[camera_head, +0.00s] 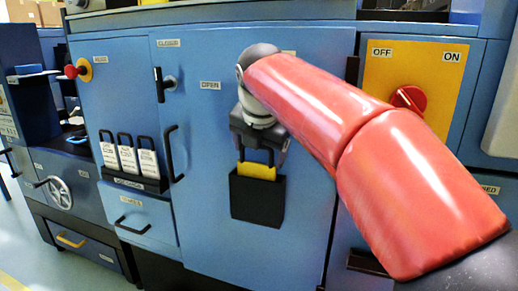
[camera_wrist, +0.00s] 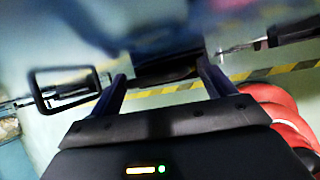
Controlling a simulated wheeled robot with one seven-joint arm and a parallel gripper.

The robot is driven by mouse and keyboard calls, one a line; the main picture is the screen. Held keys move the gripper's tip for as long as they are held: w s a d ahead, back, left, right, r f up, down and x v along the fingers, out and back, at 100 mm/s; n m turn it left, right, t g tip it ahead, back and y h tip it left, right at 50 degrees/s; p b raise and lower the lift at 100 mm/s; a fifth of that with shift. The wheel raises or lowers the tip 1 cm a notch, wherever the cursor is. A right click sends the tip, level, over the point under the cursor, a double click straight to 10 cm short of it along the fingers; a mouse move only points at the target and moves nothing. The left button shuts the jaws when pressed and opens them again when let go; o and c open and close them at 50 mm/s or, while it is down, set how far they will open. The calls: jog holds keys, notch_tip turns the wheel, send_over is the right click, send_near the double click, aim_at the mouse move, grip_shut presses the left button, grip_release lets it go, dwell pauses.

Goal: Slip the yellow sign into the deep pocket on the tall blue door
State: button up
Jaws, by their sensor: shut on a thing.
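The tall blue door (camera_head: 210,130) stands in the middle of the head view. A black open-topped pocket (camera_head: 256,202) is on its front. The yellow sign (camera_head: 257,171) has a dark loop handle at its top. Its yellow part shows just above the pocket's rim; its lower part is hidden behind the pocket's front wall. My gripper (camera_head: 261,150) is right above the pocket, pointing down, shut on the sign's handle. In the wrist view, my two fingers (camera_wrist: 164,78) show with a blurred dark shape between them; the sign is not clear there.
A black door handle (camera_head: 171,153) and a latch (camera_head: 166,84) are at the door's left edge. White tags (camera_head: 128,155) stand in a black rack to the left. A yellow panel with a red knob (camera_head: 408,98) is at the right, partly behind my arm.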

jog(key=shift+w+d+f+b, duration=0.1)
jog(key=shift+f+b, duration=0.25)
jog(key=shift+f, duration=0.4)
jog(key=o, duration=1.2)
jog(key=p+v, duration=0.1)
jog(key=v, duration=0.7)
jog(key=shift+r, duration=0.1)
